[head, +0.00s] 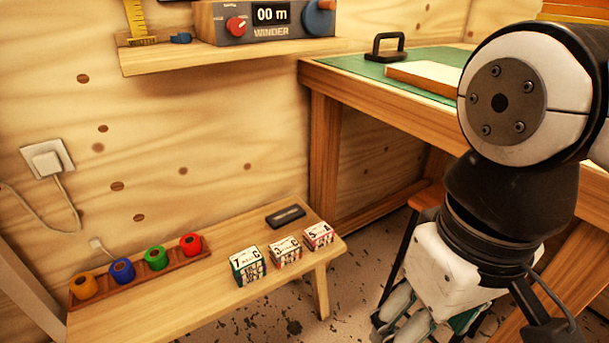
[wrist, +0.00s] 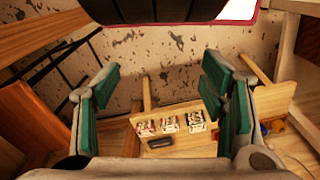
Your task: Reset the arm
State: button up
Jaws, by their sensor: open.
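My gripper hangs at the lower right of the head view, pointing down, beside the low wooden bench (head: 190,290). In the wrist view my gripper (wrist: 160,105) is open, with green-padded fingers wide apart and nothing between them. Beyond the fingers the bench shows with its small boxes. In the head view my fingertips are partly cut off by the lower edge.
On the bench stand orange (head: 83,286), blue (head: 122,270), green (head: 156,258) and red (head: 190,244) rolls in a wooden rack, three small boxes (head: 285,251) and a dark block (head: 286,216). A green-topped workbench (head: 335,64) and a winder shelf (head: 190,58) are behind.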

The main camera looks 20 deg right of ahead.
dwell(0.6)
notch_tip(320, 180, up, 32)
jog(key=t+p, duration=0.4)
jog(key=p, duration=2.6)
jog(key=shift+d, duration=0.3)
